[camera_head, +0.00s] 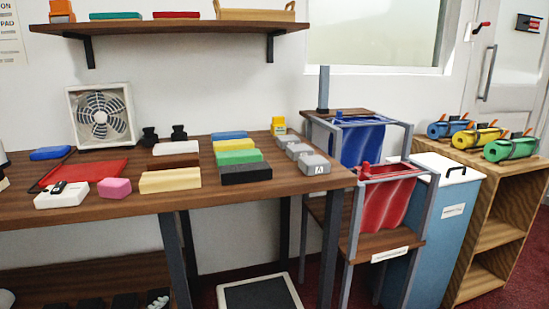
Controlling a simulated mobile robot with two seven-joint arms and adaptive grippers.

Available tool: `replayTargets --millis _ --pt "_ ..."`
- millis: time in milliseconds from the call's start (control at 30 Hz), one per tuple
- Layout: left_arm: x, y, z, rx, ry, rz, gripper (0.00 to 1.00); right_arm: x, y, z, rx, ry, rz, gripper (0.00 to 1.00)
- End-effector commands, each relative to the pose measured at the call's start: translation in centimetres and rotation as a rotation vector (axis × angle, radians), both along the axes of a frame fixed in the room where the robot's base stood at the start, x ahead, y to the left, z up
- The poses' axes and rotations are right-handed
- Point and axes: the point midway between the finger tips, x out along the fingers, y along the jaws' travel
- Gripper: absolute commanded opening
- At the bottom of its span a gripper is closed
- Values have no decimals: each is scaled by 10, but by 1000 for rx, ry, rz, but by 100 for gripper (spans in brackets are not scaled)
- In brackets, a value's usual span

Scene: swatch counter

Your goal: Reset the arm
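Neither of my grippers shows in the head view, so I cannot see whether they are open or shut. The wooden counter (120,208) spans the left and middle of the view. On it lie several coloured blocks, among them a blue one (228,135), a yellow one (234,145), a green one (239,157), a black one (245,173) and a cream one (170,180). A pink block (114,188) lies beside a white device (62,196). A red flat piece (86,171) lies further left.
A boxed fan (102,115) stands at the back. Several grey blocks (314,165) line the right edge. Right of the counter are a rack with blue (362,145) and red (385,200) cloths, a blue bin (436,225) and a wooden shelf unit (499,237) with coloured rolls.

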Motion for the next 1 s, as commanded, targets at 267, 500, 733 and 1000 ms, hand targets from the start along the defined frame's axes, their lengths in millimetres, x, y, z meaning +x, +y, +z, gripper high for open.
replayTargets --millis 267,500,733,1000 --pt "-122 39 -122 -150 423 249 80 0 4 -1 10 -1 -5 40" --pt "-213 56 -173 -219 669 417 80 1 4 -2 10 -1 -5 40" --pt "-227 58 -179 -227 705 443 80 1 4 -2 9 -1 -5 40" --pt "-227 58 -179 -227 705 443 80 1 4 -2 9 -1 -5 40"
